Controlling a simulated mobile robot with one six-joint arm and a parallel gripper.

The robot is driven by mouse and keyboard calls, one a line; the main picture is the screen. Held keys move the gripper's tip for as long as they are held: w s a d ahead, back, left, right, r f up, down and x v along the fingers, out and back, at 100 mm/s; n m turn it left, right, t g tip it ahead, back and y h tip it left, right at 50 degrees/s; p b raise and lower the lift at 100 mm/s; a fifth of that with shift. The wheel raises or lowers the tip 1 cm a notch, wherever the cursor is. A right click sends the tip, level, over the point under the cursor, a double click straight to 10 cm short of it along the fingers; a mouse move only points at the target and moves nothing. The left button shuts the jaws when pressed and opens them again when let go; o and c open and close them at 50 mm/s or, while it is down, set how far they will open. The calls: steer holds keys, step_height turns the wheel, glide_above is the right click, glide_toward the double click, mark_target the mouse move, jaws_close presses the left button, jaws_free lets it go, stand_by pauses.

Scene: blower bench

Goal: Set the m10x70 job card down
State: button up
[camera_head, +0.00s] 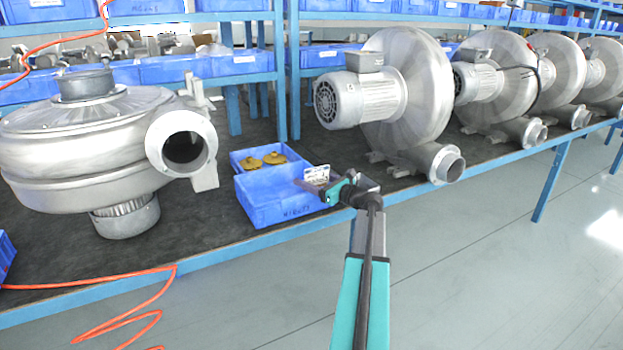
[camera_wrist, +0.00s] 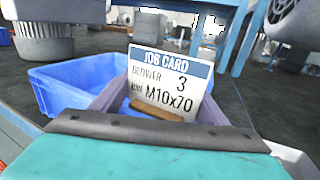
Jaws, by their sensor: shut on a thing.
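The m10x70 job card is a white card with a blue header reading "JOB CARD, BLOWER 3, M10x70". It stands upright in the wrist view (camera_wrist: 172,88), facing the camera, with a brown strip at its lower edge. My gripper (camera_head: 318,186) is shut on the card, which shows small in the head view (camera_head: 317,173). The card and jaws are over or beside the right side of a blue bin (camera_head: 272,204); the exact height is unclear. The bin's front label is partly legible. The bin also shows behind the card in the wrist view (camera_wrist: 60,90).
A second blue bin (camera_head: 242,157) with brass-coloured parts (camera_head: 274,158) adjoins behind. A large blower (camera_head: 85,130) stands left, and another blower (camera_head: 405,95) stands right. Dark bench top (camera_head: 200,225) is clear in front of the bins, up to the blue front edge. An orange hose (camera_head: 110,283) hangs at left.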

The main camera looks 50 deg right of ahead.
steer(key=o, duration=1.1)
steer(key=shift+c, duration=0.2)
steer(key=shift+r, duration=0.1)
steer(key=shift+r, duration=0.55)
steer(key=s, duration=1.2)
steer(key=shift+a, duration=0.1)
